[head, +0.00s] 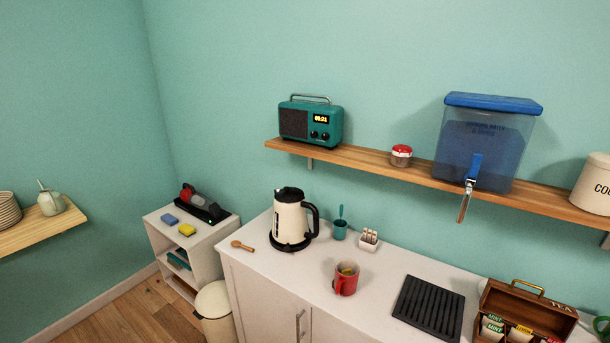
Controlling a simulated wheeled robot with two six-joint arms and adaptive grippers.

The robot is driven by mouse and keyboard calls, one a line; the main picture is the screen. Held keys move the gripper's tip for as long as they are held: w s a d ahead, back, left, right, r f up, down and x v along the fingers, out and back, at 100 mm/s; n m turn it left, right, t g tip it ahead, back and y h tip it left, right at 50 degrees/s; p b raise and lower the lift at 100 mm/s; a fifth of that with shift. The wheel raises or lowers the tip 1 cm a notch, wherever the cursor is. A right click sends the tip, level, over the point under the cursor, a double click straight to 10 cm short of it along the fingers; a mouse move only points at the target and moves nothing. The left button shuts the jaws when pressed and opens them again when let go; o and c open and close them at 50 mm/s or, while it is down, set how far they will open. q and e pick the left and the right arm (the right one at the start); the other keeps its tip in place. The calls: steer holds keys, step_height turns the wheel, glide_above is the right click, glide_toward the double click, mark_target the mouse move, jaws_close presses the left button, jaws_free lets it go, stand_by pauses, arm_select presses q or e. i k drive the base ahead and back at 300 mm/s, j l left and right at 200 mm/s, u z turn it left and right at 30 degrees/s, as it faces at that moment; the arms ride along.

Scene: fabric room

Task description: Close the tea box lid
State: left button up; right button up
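The tea box (484,310) is a brown wooden box at the lower right of the head view, on the white counter. Its lid (530,307) is raised at the back and has a brass handle and a "TEA" label. Several tea packets, some marked mint and lemon, show inside. The front of the box is cut off by the bottom edge of the picture. Neither of my grippers is in view.
A black ridged tray (429,308) lies left of the tea box. A red mug (345,282), a cream kettle (289,220), a teal cup (340,230) and a small white rack (368,241) stand farther left. A wooden shelf (370,163) with a blue water dispenser (480,140) hangs above.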

mark_target(546, 318)
steer(key=z, duration=1.6)
